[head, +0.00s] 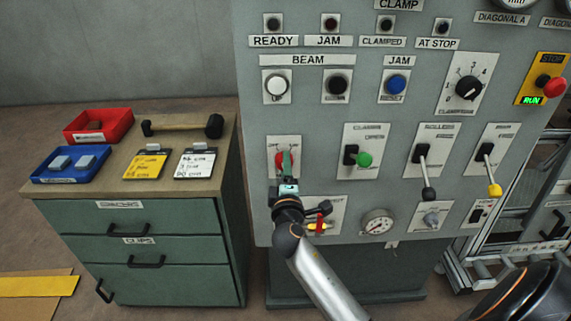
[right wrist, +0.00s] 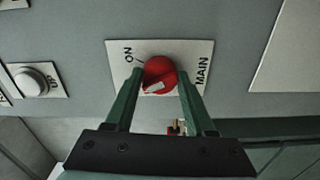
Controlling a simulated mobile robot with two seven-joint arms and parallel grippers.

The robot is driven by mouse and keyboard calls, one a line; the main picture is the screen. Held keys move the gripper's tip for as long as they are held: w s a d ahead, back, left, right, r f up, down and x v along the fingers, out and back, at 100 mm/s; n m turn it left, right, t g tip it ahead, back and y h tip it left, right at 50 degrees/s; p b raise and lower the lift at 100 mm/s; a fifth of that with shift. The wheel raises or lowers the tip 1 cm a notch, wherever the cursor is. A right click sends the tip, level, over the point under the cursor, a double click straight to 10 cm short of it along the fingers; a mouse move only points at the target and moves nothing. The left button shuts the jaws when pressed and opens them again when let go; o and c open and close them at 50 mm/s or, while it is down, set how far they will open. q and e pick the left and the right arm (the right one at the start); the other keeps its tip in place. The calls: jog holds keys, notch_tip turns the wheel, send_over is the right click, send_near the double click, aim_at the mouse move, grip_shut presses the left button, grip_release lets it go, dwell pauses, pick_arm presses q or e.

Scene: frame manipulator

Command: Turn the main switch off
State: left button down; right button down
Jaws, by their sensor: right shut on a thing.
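The main switch is a red rotary knob (right wrist: 159,72) on a white plate (right wrist: 200,52) marked ON and MAIN in the right wrist view. A white mark shows on the knob's lower part there; I cannot tell for certain which setting it points to. In the head view, the switch plate (head: 284,141) is at the lower left of the grey panel, with the knob mostly hidden by my gripper. My right gripper (head: 287,168) is shut on the knob, its green fingers (right wrist: 160,79) on either side of it. My left gripper is not in view.
A red-and-yellow handle (head: 318,224) sits just below right of my gripper, close to my arm. A drawer cabinet (head: 140,222) with trays and a mallet (head: 182,125) stands left.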

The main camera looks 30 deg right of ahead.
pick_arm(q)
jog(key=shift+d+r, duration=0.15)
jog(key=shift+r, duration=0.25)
pick_arm(e)
jog(key=shift+n, duration=0.7)
jog(key=shift+c, duration=1.2)
grip_release()
